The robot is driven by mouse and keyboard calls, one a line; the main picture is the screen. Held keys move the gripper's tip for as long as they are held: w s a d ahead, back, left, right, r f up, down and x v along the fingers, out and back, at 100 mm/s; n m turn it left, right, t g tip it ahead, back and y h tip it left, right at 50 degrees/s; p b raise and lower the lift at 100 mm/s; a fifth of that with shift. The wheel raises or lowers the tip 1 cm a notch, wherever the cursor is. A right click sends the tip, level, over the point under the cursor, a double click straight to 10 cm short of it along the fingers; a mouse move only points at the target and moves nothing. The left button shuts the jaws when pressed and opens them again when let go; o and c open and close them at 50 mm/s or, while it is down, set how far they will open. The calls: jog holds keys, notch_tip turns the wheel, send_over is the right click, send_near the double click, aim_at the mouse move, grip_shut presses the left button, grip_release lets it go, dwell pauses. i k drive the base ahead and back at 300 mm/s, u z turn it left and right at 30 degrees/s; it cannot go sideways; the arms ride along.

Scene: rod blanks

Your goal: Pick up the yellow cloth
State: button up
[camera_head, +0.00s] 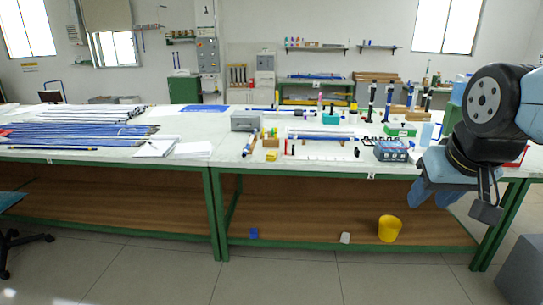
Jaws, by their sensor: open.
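A small yellow piece (271,156), which may be the folded yellow cloth, lies near the front edge of the white-topped workbench (320,171), left of centre. It is too small to tell its material. My gripper (452,196) is at the right, in front of the bench's front edge. It is open, far to the right of the yellow piece, and I see nothing held in it. Its fingers are partly hidden by my wrist.
A wooden block (271,142) and a grey box (245,121) stand near the yellow piece. A blue-grey device (391,151) is nearer my arm. Blue rods (70,135) cover the left bench. A yellow bucket (389,228) stands below, on the lower shelf.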

aim_at(272, 155)
jog(key=k, duration=1.3)
jog(key=u, duration=0.45)
jog(key=i, duration=0.8)
jog(key=u, duration=1.05)
jog(key=i, duration=1.4)
jog(key=z, duration=0.55)
jog(key=i, duration=1.25)
jog(key=z, duration=0.85)
jog(key=k, duration=0.85)
